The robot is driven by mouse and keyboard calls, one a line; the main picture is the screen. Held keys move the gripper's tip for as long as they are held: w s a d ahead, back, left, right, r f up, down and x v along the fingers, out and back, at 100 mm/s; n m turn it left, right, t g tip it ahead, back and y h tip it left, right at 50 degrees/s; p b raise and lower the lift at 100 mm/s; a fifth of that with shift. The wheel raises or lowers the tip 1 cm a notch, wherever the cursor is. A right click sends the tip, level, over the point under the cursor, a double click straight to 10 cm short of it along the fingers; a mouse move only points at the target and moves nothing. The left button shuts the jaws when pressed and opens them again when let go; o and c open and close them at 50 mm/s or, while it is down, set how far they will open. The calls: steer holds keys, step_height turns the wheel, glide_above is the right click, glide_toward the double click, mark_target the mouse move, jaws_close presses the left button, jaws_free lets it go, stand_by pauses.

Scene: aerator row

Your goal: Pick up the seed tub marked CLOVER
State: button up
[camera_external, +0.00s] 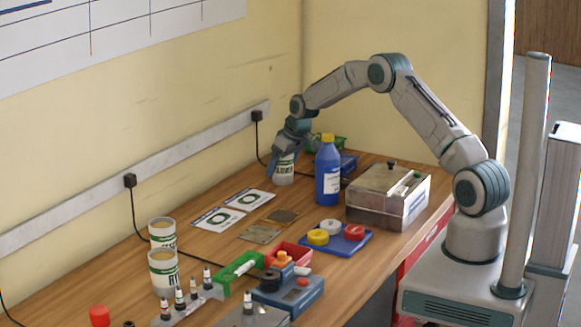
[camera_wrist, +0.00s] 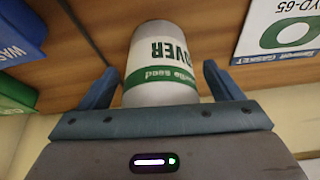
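A white seed tub with a green band (camera_external: 284,175) stands upright on the bench near the back wall. In the wrist view the tub (camera_wrist: 161,62) shows upside-down lettering that reads "OVER", with the front of the word out of sight. My gripper (camera_wrist: 160,75) has one blue finger on each side of it, with a small gap showing at both fingertips. In the external view my gripper (camera_external: 285,148) reaches down over the top of the tub. Two similar tubs, one behind (camera_external: 162,231) and one in front (camera_external: 163,273), stand at the left; the front one's label begins "RY".
A blue bottle with a yellow cap (camera_external: 328,170) stands close to the right of the tub. A metal box (camera_external: 388,198) is farther right. Printed cards (camera_external: 218,220) lie flat on the bench in front. A blue tray with coloured lids (camera_external: 349,246) is nearer.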

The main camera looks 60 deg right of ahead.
steer(key=c, duration=1.1)
